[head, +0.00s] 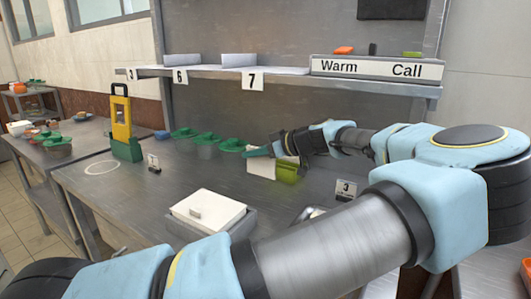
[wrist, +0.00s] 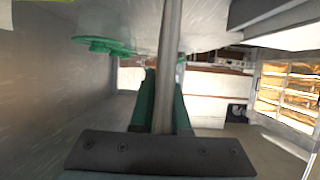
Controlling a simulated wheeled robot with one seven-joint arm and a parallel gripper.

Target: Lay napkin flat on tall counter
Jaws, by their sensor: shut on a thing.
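My gripper (head: 262,151) reaches in from the right over the steel counter (head: 130,185), its green fingers pointing left. It is shut on a thin pale sheet, which looks like the napkin (head: 262,164), hanging below the fingers. In the wrist view, the fingers (wrist: 164,85) pinch a narrow grey strip (wrist: 170,40), seen edge-on, which looks like the same sheet. Whether its lower edge touches the counter cannot be told.
An olive-green container (head: 289,172) stands right beside the sheet. Several green lidded pots (head: 205,140) line the back. A yellow-and-green holder (head: 122,125) stands left, a white-lidded box (head: 208,210) in front. The shelf (head: 290,78) overhangs behind. Clear counter lies left of the box.

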